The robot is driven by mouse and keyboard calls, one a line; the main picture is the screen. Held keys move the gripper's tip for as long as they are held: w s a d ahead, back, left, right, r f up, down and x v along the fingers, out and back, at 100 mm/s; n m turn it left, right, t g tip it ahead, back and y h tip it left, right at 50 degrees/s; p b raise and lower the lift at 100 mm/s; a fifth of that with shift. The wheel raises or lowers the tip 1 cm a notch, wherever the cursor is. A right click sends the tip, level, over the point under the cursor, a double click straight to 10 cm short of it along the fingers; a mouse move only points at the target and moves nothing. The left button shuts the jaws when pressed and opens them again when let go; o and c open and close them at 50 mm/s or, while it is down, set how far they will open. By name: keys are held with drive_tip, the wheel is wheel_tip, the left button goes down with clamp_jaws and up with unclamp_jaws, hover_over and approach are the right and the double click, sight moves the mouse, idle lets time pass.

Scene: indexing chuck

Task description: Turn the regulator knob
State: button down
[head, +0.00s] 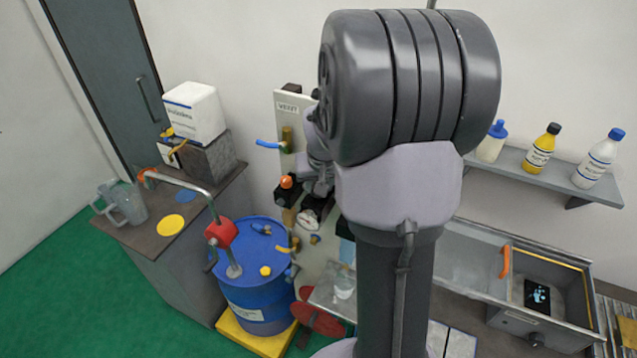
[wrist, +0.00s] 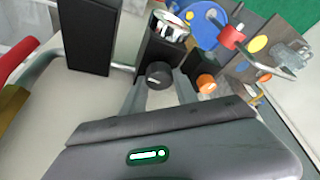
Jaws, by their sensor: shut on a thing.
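The regulator knob (wrist: 158,75) is a small black round knob with a pale mark on its face. In the wrist view it sits between the two fingers of my gripper (wrist: 160,90), which is shut on it. A round white-faced gauge (wrist: 170,27) is on the black block beside the knob; the gauge also shows in the head view (head: 309,219). In the head view my gripper (head: 320,183) is at the wall panel, partly hidden by my arm, and the black knob cannot be made out there.
An orange knob (wrist: 206,83) is close beside my gripper; it also shows in the head view (head: 286,182). A blue-handled valve (head: 268,144) is above it on the panel. A blue drum (head: 255,296) with a red pump stands below left. A shelf (head: 540,178) holds bottles at right.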

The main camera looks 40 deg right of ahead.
drive_tip(key=c, duration=0.9)
unclamp_jaws()
drive_tip(key=shift+c, duration=0.2)
drive_tip(key=v, duration=1.7)
drive_tip(key=shift+r, duration=0.2)
drive_tip(key=shift+s, duration=0.1)
